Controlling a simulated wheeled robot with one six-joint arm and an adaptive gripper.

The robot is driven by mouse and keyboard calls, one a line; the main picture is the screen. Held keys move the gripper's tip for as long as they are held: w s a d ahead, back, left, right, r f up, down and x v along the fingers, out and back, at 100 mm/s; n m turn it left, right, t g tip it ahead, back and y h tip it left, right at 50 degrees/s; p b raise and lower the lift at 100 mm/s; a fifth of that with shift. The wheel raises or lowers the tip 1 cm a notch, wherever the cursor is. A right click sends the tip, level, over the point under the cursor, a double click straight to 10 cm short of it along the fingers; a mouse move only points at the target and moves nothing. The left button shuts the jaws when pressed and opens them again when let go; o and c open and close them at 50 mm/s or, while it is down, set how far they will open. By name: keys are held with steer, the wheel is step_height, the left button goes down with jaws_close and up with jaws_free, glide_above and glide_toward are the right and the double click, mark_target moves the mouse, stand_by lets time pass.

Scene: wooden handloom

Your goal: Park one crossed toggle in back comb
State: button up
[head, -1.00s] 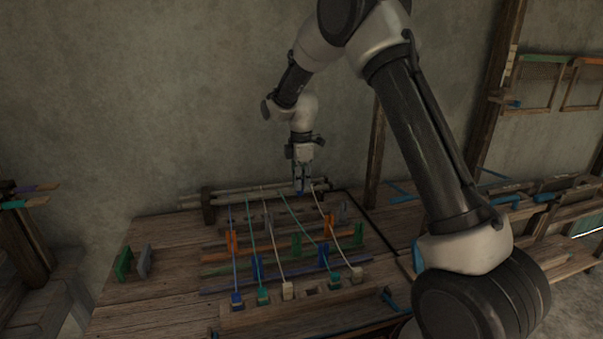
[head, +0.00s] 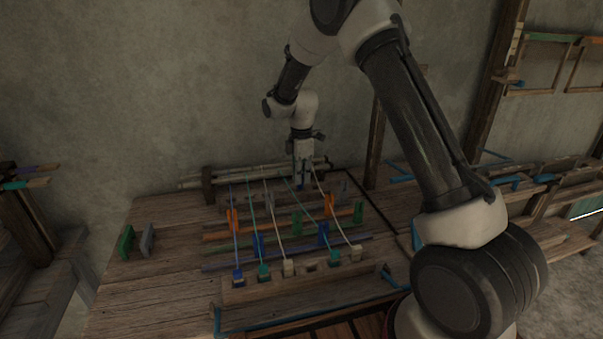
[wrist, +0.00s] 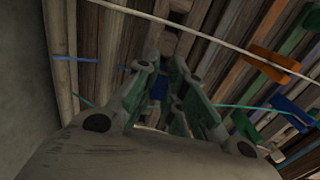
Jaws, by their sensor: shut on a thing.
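My gripper (head: 303,185) points down at the back of the loom and is shut on a small blue toggle (wrist: 158,88), which shows between the green finger pads in the wrist view. The fingers hide most of it. In the front wooden comb (head: 320,282) sit a blue toggle (head: 238,274), a teal toggle (head: 263,271), a white toggle (head: 288,267), another teal toggle (head: 334,257) and another white toggle (head: 356,252). Their cords run to the back, and some slant. I cannot tell whether the held toggle touches the back comb.
Orange, green and blue upright pieces, such as the blue one (head: 258,246), stand on bars between the combs. Back rollers (head: 245,178) lie close behind my gripper. A green upright block (head: 127,243) stands at the left. The left tabletop is mostly clear.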

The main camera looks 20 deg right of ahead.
steer(key=shift+f, duration=1.25)
steer(key=o, duration=0.8)
step_height(320, 180, up, 12)
